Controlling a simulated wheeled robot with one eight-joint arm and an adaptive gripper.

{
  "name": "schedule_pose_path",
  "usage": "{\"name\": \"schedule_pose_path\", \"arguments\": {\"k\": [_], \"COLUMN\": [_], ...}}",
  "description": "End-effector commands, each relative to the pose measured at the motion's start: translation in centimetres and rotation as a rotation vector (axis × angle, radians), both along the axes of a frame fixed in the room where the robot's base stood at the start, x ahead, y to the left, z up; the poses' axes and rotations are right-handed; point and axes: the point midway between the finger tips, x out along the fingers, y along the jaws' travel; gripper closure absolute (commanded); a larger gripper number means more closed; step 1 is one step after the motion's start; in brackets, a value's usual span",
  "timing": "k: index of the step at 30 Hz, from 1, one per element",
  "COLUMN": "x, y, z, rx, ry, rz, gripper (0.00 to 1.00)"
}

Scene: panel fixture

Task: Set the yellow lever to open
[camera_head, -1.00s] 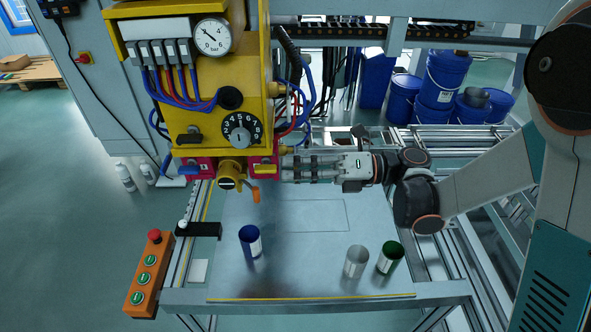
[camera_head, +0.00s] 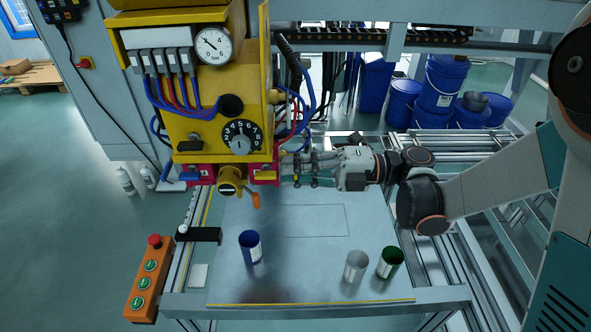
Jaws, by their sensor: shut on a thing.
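The yellow machine head (camera_head: 195,105) carries a red block along its lower edge. A yellow lever (camera_head: 264,175) shows on the right part of this block, small in the picture. My gripper (camera_head: 290,168) reaches in from the right, with its fingertips at the block's right edge. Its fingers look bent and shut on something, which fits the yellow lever. The fingers hide the contact, and the lever's setting cannot be read. A round yellow valve (camera_head: 229,181) with an orange handle (camera_head: 256,200) hangs just left and below.
A numbered dial (camera_head: 241,138) and a pressure gauge (camera_head: 213,46) sit above. Blue (camera_head: 251,248), grey (camera_head: 356,267) and green (camera_head: 389,263) cans stand on the table (camera_head: 310,265) below. An orange button box (camera_head: 148,280) is at the lower left.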

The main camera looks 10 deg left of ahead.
Motion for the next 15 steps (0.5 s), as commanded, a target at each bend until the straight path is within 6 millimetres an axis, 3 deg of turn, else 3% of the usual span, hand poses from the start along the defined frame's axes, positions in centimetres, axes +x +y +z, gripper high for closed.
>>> {"name": "schedule_pose_path", "arguments": {"k": [11,12,15], "x": [0.06,0.06,0.06], "y": [0.0,0.0,0.0], "z": [0.05,0.05,0.05], "rx": [0.0,0.0,0.0], "ry": [0.006,0.006,0.006], "rz": [-0.001,-0.001,-0.001], "gripper": [1.0,0.85,0.67]}}
